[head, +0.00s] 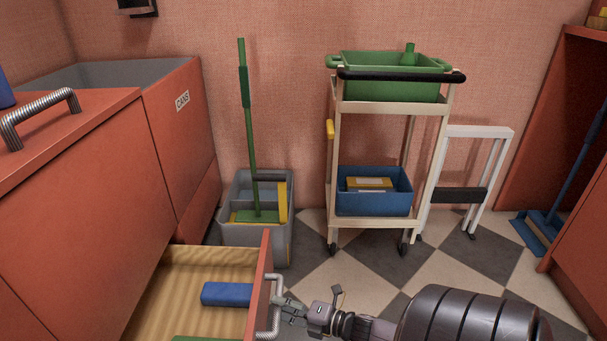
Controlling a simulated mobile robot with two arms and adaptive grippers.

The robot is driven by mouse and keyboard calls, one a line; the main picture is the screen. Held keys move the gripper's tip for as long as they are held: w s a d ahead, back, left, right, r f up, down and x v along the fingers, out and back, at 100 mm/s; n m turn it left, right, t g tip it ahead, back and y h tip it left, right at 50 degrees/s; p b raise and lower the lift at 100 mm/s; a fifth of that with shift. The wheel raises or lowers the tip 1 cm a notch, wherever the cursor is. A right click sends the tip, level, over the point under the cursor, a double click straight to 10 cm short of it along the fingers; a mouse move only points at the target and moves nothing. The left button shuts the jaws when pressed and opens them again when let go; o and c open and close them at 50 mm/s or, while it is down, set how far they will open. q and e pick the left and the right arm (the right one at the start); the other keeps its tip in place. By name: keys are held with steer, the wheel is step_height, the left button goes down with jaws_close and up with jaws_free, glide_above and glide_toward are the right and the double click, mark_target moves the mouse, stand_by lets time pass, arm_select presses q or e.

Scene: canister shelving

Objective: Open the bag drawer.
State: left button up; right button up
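The bag drawer (262,275) is pulled out from the red cabinet on the left, with its wooden inside showing. A blue roll (227,294) lies in it, and part of a green item (205,338) shows at the bottom edge of the picture. The drawer has a metal bar handle (276,318) on its red front. My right gripper (283,306) comes in from the right with its fingertips at this handle. Whether the fingers are closed around the bar is too small to tell. My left gripper is out of view.
A grey mop bucket (228,232) with a green-handled mop (245,120) stands beyond the drawer. A cart (375,222) carries a green tub (385,90) and a blue bin (360,205). Checkered floor (395,262) is clear between the cart and my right arm.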

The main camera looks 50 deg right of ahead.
steer(key=v, duration=1)
steer(key=shift+s, duration=0.15)
